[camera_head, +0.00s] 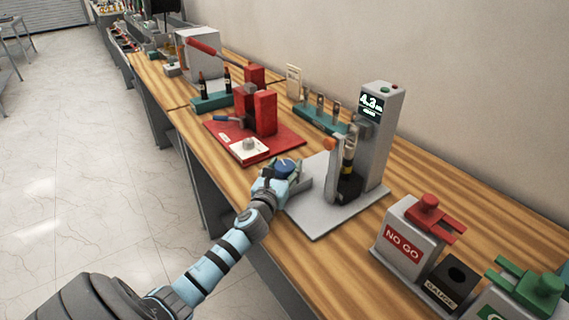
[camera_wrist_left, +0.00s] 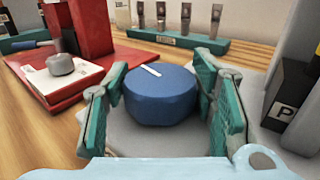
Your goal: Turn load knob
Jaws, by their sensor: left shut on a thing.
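The load knob is a blue, many-sided knob (camera_wrist_left: 152,100) with a white pointer line on its top. It also shows in the head view (camera_head: 285,166) on the front part of a grey tester (camera_head: 374,125). The white line slants in the wrist view, its upper end to the left. My left gripper (camera_wrist_left: 162,92) is shut on the knob, with green-padded fingers at its left and right sides. In the head view the left gripper (camera_head: 277,176) partly hides the knob and its mount. The tester's dark screen (camera_head: 373,102) reads about 4.3. My right gripper is not in view.
A red fixture (camera_head: 265,113) on a red plate stands left of the tester. A teal rack (camera_head: 322,119) with upright metal pieces stands behind. NO GO (camera_head: 403,243) and gauge (camera_head: 452,282) blocks stand at the front right.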

